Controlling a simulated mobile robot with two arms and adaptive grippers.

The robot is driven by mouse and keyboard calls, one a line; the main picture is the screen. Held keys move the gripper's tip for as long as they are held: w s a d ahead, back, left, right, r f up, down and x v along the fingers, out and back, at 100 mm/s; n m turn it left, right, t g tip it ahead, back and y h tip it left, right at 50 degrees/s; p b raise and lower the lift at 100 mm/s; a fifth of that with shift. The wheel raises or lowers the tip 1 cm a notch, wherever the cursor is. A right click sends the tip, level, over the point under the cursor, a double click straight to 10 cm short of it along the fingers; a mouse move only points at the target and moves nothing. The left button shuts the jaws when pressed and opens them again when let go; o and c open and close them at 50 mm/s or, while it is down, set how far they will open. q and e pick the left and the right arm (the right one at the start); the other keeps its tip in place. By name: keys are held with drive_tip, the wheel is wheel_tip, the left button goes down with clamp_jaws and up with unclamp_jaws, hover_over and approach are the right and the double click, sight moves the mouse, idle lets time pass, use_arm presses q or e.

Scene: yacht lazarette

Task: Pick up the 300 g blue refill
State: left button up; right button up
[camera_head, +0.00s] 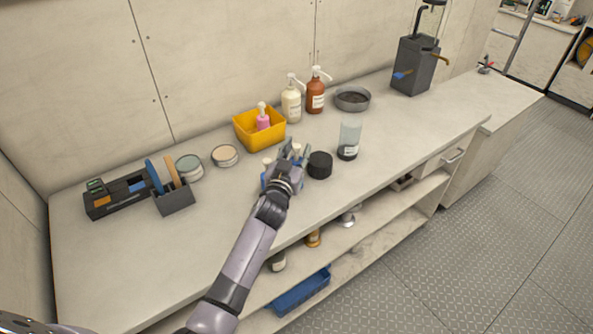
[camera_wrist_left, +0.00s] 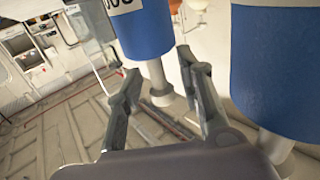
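My left gripper (camera_head: 288,155) is over the middle of the counter in the head view, largely covering what stands there. Small blue parts show beside it. In the left wrist view, its two fingers (camera_wrist_left: 158,68) are apart, with nothing clamped between them. A blue cylinder (camera_wrist_left: 146,32) with a white label and a pale narrow end is just beyond the fingertips; its label is cut off, so I cannot read the full weight. A second blue cylinder (camera_wrist_left: 276,75) with a pale narrow end is close on the right, outside the fingers. My right gripper is not in view.
A black round container (camera_head: 320,165) stands right beside the gripper, with a clear dark-bottomed jar (camera_head: 349,138) beyond. A yellow bin (camera_head: 245,130) with a pink bottle, and two pump bottles (camera_head: 292,104) (camera_head: 316,95), stand behind. The counter's front left (camera_head: 130,260) is clear.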

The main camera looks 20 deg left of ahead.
use_arm(q)
drive_tip(key=shift+c, duration=0.6)
clamp_jaws()
drive_tip(key=shift+r, duration=0.1)
